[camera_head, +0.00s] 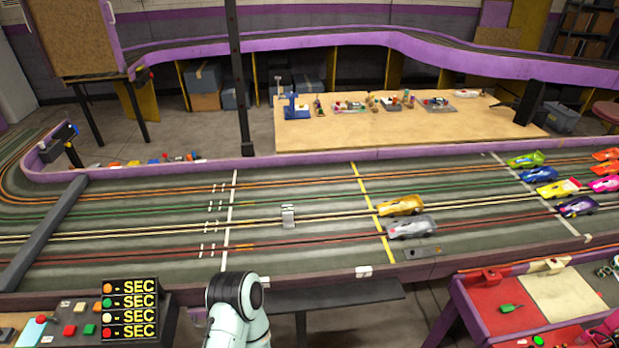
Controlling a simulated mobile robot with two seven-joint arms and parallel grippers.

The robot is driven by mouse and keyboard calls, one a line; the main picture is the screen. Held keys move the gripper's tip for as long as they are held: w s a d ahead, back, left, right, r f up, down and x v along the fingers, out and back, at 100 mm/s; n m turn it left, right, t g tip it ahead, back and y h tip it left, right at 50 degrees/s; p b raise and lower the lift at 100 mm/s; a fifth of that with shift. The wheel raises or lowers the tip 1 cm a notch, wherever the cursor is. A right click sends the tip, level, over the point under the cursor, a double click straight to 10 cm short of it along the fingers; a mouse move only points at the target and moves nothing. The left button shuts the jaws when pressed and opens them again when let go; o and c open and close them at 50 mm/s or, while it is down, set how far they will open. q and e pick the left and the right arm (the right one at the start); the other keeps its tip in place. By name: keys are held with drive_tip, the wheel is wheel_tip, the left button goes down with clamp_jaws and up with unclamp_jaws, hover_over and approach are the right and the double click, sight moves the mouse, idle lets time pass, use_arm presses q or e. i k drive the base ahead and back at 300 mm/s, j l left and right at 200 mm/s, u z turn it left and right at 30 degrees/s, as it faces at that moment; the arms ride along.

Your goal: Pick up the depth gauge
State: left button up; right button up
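A small upright silver-grey metal piece (288,217) stands on the slot track, between the white line and the yellow line; it looks like the depth gauge, though it is too small to be sure. Nothing is touching it. A pale green and black joint of my arm (238,310) shows at the bottom edge, below and left of that piece. Neither gripper can be seen in the head view.
A gold car (402,205) and a silver car (412,227) sit on the track to the right of the metal piece. More coloured cars stand farther right. A timer board (130,310) is at lower left and a red-topped table (495,305) at lower right. The track around the piece is clear.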

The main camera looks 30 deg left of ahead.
sight(288, 210)
drive_tip(key=i+j+u, duration=0.1)
drive_tip(key=u, duration=1.1)
